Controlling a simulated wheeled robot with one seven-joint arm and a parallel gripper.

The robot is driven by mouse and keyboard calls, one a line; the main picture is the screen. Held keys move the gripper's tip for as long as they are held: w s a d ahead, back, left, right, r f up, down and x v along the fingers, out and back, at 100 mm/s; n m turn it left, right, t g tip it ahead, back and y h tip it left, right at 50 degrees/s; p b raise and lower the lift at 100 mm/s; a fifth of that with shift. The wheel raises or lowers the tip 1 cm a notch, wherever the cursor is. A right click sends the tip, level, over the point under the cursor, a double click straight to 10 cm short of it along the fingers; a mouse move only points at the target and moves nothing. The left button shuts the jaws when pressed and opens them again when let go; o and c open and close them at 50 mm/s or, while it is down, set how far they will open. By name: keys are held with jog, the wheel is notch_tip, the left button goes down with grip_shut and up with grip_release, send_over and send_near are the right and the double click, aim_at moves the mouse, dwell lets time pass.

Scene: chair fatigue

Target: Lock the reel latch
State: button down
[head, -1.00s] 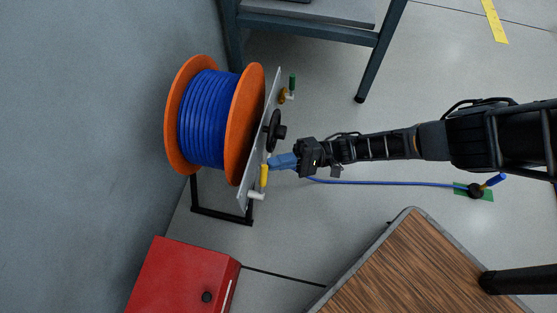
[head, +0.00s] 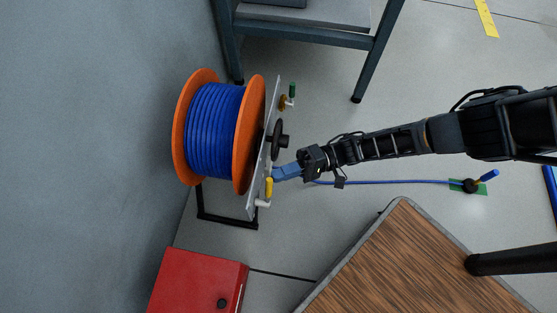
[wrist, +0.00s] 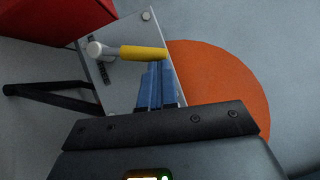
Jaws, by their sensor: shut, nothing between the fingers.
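The reel (head: 215,130) has orange flanges and blue cable and stands upright on a black frame. A grey panel (head: 254,192) stands at its right side. A yellow-handled latch (head: 269,187) on a white pivot is low on the panel; in the wrist view its yellow handle (wrist: 143,53) lies across the picture, with the white pivot at its left end. My gripper (head: 277,173) is shut and empty, its blue fingers close to the yellow handle. In the wrist view the fingertips (wrist: 157,66) are just below the handle's right part; I cannot tell whether they touch it.
A black hand wheel (head: 278,141) and a green-tipped lever (head: 292,91) are higher on the panel. A red cabinet (head: 195,280) and a wood-topped table (head: 400,265) are below. A blue cable (head: 400,182) runs along the floor to a black fitting on a green patch.

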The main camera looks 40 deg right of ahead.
jog(key=s+a+r+n+h+p, duration=0.2)
jog(key=s+a+n+h+p, duration=0.2)
jog(key=p, duration=0.5)
jog(key=shift+a+r+n+g+h, duration=0.3)
jog(key=shift+a+r+n+g, duration=0.1)
jog(key=shift+a+n, duration=0.75)
jog(key=shift+s, duration=0.2)
